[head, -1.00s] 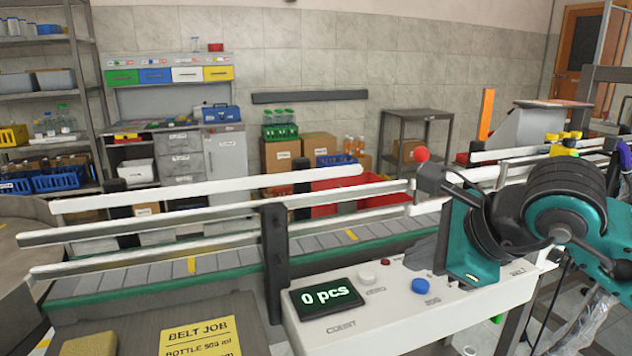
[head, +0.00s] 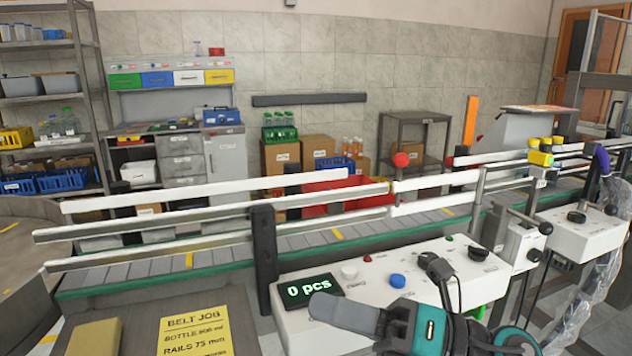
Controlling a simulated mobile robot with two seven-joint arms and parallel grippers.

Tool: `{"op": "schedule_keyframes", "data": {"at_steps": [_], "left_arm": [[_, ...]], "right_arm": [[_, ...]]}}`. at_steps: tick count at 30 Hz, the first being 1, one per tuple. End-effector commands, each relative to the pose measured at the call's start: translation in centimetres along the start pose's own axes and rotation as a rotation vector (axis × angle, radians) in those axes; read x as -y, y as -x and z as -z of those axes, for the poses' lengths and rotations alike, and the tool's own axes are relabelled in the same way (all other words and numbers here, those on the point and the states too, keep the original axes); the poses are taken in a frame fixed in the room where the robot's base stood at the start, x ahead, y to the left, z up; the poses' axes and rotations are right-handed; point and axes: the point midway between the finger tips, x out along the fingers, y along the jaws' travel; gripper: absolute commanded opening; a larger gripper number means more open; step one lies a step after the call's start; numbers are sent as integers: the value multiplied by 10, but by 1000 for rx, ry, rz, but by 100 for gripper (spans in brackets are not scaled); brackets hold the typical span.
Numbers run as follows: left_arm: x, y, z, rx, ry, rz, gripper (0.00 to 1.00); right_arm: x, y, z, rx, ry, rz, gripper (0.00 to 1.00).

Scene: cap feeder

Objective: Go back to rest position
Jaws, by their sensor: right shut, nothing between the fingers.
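My right gripper (head: 322,306) is low in the head view, in front of the white control panel (head: 325,326). Its grey fingers point left, just below the counter display, and they are shut and empty. My teal and black right arm comes up from the bottom edge and hides part of the panel's front. The counter display (head: 309,289) reads "0 pcs". My left gripper is out of view.
The panel carries a white button (head: 349,272), a blue button (head: 397,281) and a black knob (head: 478,254). The conveyor belt (head: 215,261) with white rails runs behind. A yellow job card (head: 194,332) and a sponge-like block (head: 94,338) lie at front left.

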Motion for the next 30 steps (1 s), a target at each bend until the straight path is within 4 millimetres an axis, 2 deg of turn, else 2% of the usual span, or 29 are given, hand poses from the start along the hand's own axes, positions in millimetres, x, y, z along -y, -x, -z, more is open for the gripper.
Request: {"op": "schedule_keyframes", "data": {"at_steps": [1,5,8,9,11,12,15,18,21,24,30], "left_arm": [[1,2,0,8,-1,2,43],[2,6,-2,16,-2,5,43],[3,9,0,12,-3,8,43],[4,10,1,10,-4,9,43],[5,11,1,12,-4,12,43],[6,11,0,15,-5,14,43],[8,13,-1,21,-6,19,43],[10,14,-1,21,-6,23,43],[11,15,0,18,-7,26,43],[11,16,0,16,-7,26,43],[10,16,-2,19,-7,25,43]], "right_arm": [[7,7,-7,132,-175,-31,0],[45,42,-20,483,-606,-71,0],[92,84,-9,762,-941,-60,0],[113,102,3,875,-1075,-46,0],[141,130,27,1037,-1264,-20,0],[157,147,47,1136,-1376,1,0],[186,183,100,1347,-1617,55,0],[200,208,149,1507,-1797,107,0],[206,223,184,1612,-1916,142,0],[207,230,203,1667,-1979,160,0],[208,232,209,1683,-1998,165,0]]}}
